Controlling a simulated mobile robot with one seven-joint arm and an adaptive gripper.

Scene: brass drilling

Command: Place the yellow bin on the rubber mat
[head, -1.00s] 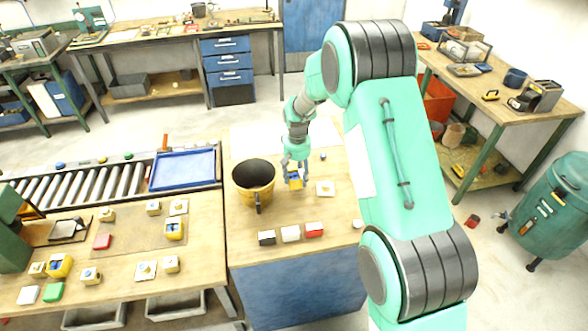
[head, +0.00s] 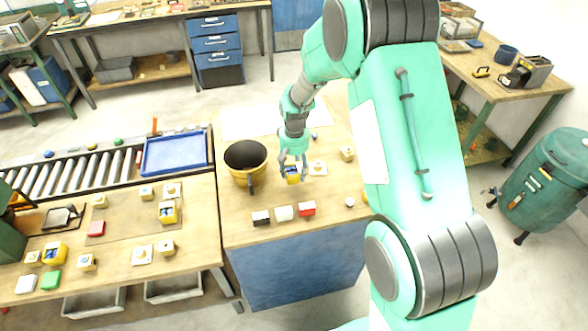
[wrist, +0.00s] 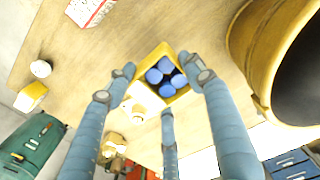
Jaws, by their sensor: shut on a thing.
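A small yellow bin (head: 292,176) with several round blue pieces inside is between the fingers of my gripper (head: 293,163), over the middle bench. The wrist view shows the same bin (wrist: 183,97) with my gripper (wrist: 163,88) shut on it, one finger on each side and a third at the near side. Whether the bin touches the bench top is hard to tell. A flat brownish mat (head: 125,216), likely the rubber mat, lies on the left bench. A yellow block-like bin (head: 167,212) sits near its right side.
A large yellow bucket (head: 240,178) stands just left of my gripper. Black, white and red boxes (head: 284,213) line the bench front. A white plate with a knob (head: 317,168) is close on the right. A blue tray (head: 180,154) and roller conveyor (head: 75,172) lie behind the left bench.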

